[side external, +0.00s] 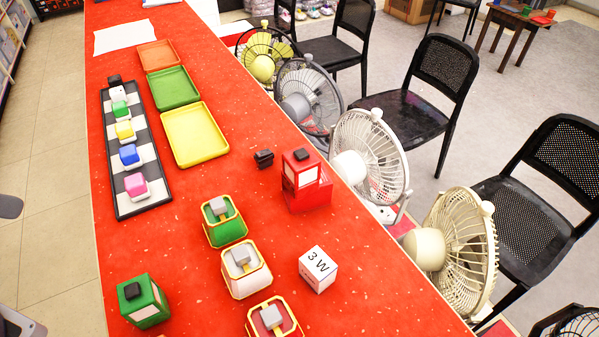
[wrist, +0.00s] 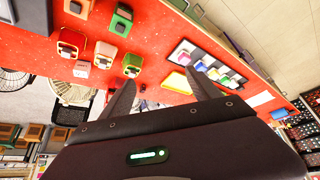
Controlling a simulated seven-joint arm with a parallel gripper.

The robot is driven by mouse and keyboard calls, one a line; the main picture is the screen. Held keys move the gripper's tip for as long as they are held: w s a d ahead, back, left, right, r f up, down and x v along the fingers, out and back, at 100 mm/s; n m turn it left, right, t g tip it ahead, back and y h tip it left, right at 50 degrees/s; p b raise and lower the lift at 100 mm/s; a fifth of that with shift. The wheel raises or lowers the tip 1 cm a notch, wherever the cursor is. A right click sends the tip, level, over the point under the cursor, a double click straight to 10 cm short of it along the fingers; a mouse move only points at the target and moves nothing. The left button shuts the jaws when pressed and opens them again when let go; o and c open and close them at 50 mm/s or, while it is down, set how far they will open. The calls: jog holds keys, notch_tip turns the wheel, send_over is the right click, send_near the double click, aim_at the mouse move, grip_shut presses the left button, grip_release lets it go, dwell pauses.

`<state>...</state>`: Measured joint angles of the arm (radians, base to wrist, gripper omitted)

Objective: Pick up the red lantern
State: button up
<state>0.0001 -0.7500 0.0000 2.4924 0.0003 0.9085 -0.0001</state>
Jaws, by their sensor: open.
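The red lantern (side external: 303,180), a red box with pale panels and a dark top knob, stands upright on the red counter (side external: 240,120), right of centre in the side view. In the wrist view, my open fingers (wrist: 160,88) are empty, well apart, with the counter beyond them. My gripper is not clearly identifiable in the side view.
A similar green lantern (side external: 145,302) stands front left. Several grey-handled pieces (side external: 224,222) and a white cube marked "3 W" (side external: 318,269) stand near the lantern, with a small dark block (side external: 264,158) to its left. Fans (side external: 370,160) line the right edge. Trays (side external: 195,135) lie farther back.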

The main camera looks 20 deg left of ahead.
notch_tip(320, 180, up, 5)
jog(key=n+t+h, duration=0.5)
jog(key=n+h, duration=0.5)
jog(key=n, duration=1.8)
send_over(290, 171)
jog(key=a, duration=0.1)
jog(key=shift+m, duration=0.5)
jog(key=f, duration=1.6)
jog(key=s+f, duration=0.1)
jog(key=f, duration=0.7)
jog(key=x, duration=0.6)
jog(key=shift+w+d, duration=0.1)
jog(key=shift+d, duration=0.05)
jog(key=shift+w+d+f, duration=0.15)
jog(key=shift+w+d, duration=0.1)
grip_shut()
